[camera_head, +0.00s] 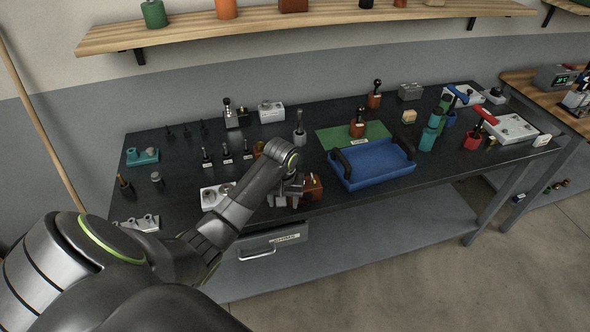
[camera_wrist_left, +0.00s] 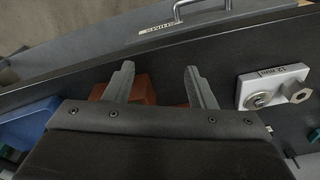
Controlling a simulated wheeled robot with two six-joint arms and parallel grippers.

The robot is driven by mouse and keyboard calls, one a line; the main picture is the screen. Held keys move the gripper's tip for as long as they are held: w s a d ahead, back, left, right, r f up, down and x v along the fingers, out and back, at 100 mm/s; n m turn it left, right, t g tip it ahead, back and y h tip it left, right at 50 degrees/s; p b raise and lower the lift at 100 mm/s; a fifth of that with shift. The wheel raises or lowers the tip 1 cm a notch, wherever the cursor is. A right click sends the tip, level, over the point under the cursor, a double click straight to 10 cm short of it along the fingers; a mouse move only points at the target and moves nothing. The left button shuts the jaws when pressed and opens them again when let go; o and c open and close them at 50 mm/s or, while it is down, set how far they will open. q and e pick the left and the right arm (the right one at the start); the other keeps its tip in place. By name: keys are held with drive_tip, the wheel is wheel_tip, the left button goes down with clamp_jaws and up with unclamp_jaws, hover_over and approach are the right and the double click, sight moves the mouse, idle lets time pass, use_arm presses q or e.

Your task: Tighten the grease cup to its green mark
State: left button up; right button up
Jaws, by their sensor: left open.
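My left gripper (camera_head: 285,198) reaches over the front edge of the dark bench, with its fingers pointing toward that edge. In the left wrist view its two fingers (camera_wrist_left: 158,70) are spread apart with nothing gripped. A brown-orange block (camera_head: 313,187) stands at the bench's front edge, just right of the gripper. In the left wrist view the block (camera_wrist_left: 140,88) shows behind and between the fingers, partly covered by the gripper body. I cannot make out the grease cup or a green mark on it. My right gripper is not in view.
A white plate (camera_head: 210,196) with round fittings lies left of the gripper; it also shows in the wrist view (camera_wrist_left: 284,86). A blue tray (camera_head: 372,176) with dark handles lies to the right. A drawer (camera_head: 265,255) with a handle hangs below the front edge.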

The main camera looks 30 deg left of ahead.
use_arm(q)
drive_tip(key=w+a+r+n+g+p, duration=0.1)
drive_tip(key=w+r+n, duration=0.1)
drive_tip(key=w+r, duration=0.5)
drive_tip(key=w+a+r+n, duration=0.1)
drive_tip(key=w+r, duration=0.1)
drive_tip(key=r, duration=0.8)
drive_tip(key=shift+h, duration=0.4)
wheel_tip(320, 180, down, 9)
drive_tip(key=b, duration=0.8)
drive_tip(key=shift+w+a+r, duration=0.1)
drive_tip(key=shift+w+r, duration=0.05)
drive_tip(key=shift+r, duration=0.05)
wheel_tip(320, 180, down, 8)
drive_tip(key=shift+f+p, duration=0.25)
drive_tip(key=shift+p, duration=0.15)
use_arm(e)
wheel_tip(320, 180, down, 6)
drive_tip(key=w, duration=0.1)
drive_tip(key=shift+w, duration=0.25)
use_arm(q)
drive_tip(key=c, duration=1)
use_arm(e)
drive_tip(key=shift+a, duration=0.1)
